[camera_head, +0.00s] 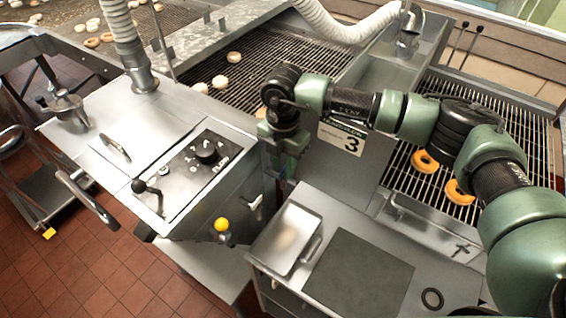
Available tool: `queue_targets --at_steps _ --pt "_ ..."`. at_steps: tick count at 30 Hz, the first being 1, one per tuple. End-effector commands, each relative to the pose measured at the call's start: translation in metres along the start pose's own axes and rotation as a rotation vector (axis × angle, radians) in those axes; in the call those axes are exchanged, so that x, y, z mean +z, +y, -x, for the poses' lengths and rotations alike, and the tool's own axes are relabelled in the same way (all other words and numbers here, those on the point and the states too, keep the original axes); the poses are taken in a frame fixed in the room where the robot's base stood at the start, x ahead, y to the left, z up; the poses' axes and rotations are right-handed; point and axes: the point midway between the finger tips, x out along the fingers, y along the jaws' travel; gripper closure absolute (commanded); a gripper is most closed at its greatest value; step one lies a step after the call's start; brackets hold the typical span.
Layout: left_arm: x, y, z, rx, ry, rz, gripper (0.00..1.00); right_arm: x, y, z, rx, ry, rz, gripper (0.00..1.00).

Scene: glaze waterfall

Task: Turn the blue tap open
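I see no blue tap; it may be hidden behind my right gripper or arm. My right arm reaches in from the right, and my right gripper (283,178) points down beside the right side of the control cabinet (215,185). Its fingers are small and dark against the cabinet, so I cannot tell whether they are open or hold anything. A yellow knob (221,225) sticks out low on the cabinet's front, with a small grey lever (253,208) to its right, left of and below the gripper. My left gripper is not in view.
A steel side table with a metal tray (287,238) and a dark mat (360,275) stands below the gripper. A sign marked 3 (342,138) hangs behind it. Doughnuts (425,161) lie on the right rack. The red tiled floor (95,270) is free at lower left.

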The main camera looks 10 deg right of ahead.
Motion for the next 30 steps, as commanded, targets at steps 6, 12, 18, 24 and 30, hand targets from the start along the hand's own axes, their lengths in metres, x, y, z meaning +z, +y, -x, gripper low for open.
queue_targets --at_steps 6,12,18,24,30 --pt "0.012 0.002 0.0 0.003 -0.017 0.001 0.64 0.0 0.0 0.0 0.0 0.0 0.0 1.0" --pt "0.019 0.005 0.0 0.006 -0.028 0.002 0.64 0.0 0.0 0.0 -0.001 0.0 0.002 1.0" --pt "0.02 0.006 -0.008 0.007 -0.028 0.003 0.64 0.0 0.0 -0.002 0.0 -0.001 0.038 1.0" --pt "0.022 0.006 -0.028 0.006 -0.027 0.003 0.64 0.001 0.0 -0.005 0.001 -0.003 0.146 1.0" --pt "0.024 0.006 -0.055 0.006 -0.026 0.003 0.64 0.001 0.0 -0.006 0.002 -0.004 0.317 1.0"
